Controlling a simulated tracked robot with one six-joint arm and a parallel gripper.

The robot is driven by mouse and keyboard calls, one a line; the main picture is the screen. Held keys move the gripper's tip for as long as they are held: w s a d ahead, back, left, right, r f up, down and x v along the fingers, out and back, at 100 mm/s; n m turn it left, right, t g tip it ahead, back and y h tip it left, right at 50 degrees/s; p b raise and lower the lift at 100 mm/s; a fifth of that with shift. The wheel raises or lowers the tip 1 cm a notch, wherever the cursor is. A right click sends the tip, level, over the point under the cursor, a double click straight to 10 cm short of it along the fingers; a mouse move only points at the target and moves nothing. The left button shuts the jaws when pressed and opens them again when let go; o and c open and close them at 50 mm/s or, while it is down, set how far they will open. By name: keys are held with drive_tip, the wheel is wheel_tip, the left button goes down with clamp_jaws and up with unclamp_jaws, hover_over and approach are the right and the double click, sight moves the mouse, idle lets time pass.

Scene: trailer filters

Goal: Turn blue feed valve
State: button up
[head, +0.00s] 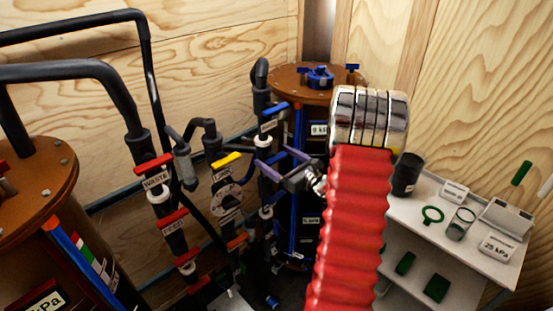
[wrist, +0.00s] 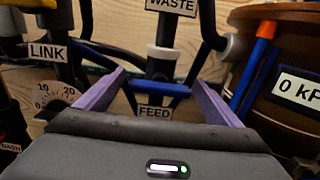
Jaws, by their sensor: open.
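The blue feed valve handle (wrist: 168,89) shows in the wrist view as a blue bar across a dark pipe, just above the FEED label (wrist: 154,112). My gripper (wrist: 160,77) is open, its two purple fingers on either side of the bar with a gap at each end. I cannot tell whether either finger touches it. The feed handle itself is hidden or unclear there, behind the fingers.
A red-handled pipe (head: 168,205) and a yellow link handle (head: 226,160) stand to the left. A brown-topped tank (head: 290,80) is behind my gripper. My red arm covers much of the centre right. A white table (head: 440,245) with small items stands right.

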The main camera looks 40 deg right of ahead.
drive_tip(key=shift+c, duration=0.3)
drive_tip(key=c, duration=1)
drive_tip(key=shift+a+n, duration=0.1)
drive_tip(key=shift+n, duration=0.3)
drive_tip(key=n, duration=0.3)
drive_tip(key=shift+a+n, duration=0.1)
drive_tip(key=shift+n, duration=0.2)
drive_tip(key=n, duration=0.4)
drive_tip(key=shift+a+f, duration=0.1)
drive_tip(key=shift+f, duration=0.05)
drive_tip(key=n, duration=0.5)
drive_tip(key=shift+a+f, duration=0.1)
drive_tip(key=shift+f+n, duration=0.2)
drive_tip(key=shift+n, duration=2.1)
